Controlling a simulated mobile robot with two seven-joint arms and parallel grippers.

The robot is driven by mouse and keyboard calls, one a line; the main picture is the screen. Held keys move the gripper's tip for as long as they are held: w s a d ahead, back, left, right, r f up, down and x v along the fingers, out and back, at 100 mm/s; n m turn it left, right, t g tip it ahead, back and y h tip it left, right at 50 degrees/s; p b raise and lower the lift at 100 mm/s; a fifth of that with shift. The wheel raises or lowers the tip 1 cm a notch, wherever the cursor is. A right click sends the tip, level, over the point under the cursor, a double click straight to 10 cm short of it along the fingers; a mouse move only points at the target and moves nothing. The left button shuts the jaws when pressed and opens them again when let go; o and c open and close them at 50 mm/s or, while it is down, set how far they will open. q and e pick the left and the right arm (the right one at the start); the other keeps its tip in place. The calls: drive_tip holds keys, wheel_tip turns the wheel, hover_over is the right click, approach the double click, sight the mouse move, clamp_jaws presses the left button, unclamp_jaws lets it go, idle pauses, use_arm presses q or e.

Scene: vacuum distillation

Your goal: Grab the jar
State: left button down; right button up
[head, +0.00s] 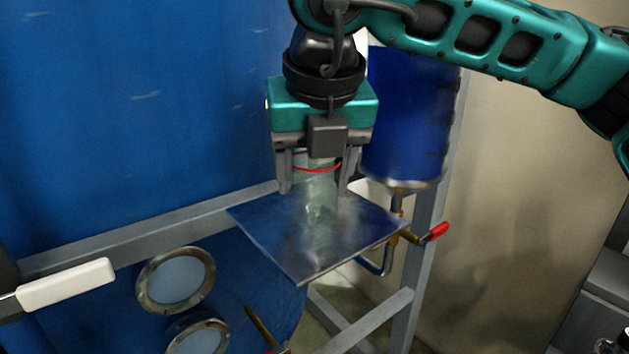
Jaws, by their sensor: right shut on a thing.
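The jar (318,196) is clear, greenish glass with a red ring near its top. It stands upright at the middle of a square metal plate (285,238); I cannot tell if its base touches the plate. My right gripper (316,185) comes down from above, with one finger on each side of the jar's upper part, and is shut on it. The gripper body hides the jar's top. My left gripper is not clearly in view.
A large blue tank (120,120) fills the left, with round flanged windows (176,280) below. A blue cylinder (408,120) hangs behind my right gripper, above a red-handled valve (437,232). Grey frame bars (398,318) stand below the plate. A white handle (66,285) shows at lower left.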

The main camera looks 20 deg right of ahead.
drive_tip(key=shift+c, duration=1)
drive_tip(key=shift+r, duration=0.15)
